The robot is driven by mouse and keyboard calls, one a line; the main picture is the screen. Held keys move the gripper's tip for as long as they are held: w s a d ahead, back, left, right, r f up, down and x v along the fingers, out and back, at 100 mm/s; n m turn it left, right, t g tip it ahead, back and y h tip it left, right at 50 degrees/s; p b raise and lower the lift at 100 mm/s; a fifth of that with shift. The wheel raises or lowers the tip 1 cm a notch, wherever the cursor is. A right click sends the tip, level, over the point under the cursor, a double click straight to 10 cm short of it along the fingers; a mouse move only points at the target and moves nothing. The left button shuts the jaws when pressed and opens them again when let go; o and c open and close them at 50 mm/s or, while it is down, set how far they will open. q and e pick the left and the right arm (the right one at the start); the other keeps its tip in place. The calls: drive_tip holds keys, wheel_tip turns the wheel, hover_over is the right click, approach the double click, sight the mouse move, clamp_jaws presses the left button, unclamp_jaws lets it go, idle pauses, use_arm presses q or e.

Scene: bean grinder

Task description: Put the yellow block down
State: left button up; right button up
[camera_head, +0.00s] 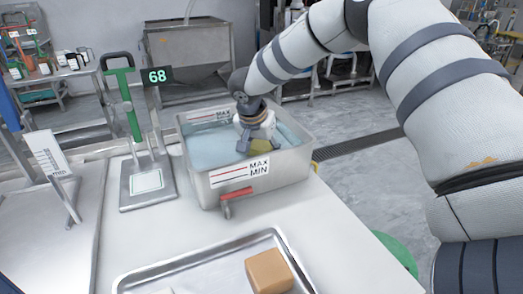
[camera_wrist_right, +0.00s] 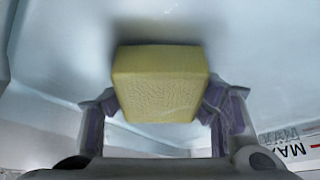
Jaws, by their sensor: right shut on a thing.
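The yellow block (camera_head: 243,147) is in my right gripper (camera_head: 257,140), inside a metal tub (camera_head: 215,188) with MAX and MIN marks. The tub holds bluish water (camera_head: 207,150), and the block is at or near the water's surface; I cannot tell if it touches. In the right wrist view, the yellow block (camera_wrist_right: 160,85) sits between the two fingers of the right gripper (camera_wrist_right: 163,112), which are shut on its sides. The gripper hides part of the block in the head view. My left gripper is not in view.
A metal tray (camera_head: 205,262) with a tan block (camera_head: 268,271) stands at the front of the white table (camera_head: 300,225). A red-handled tap (camera_head: 236,193) sticks out of the tub's front.

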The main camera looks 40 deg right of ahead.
drive_tip(key=shift+f, duration=0.1)
drive_tip(key=o, duration=1.3)
drive_tip(key=shift+f, duration=0.1)
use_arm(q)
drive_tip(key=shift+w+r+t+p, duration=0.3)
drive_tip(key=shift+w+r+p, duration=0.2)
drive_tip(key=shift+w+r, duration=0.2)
use_arm(e)
drive_tip(key=v, duration=1.2)
drive_tip(key=shift+r, duration=0.2)
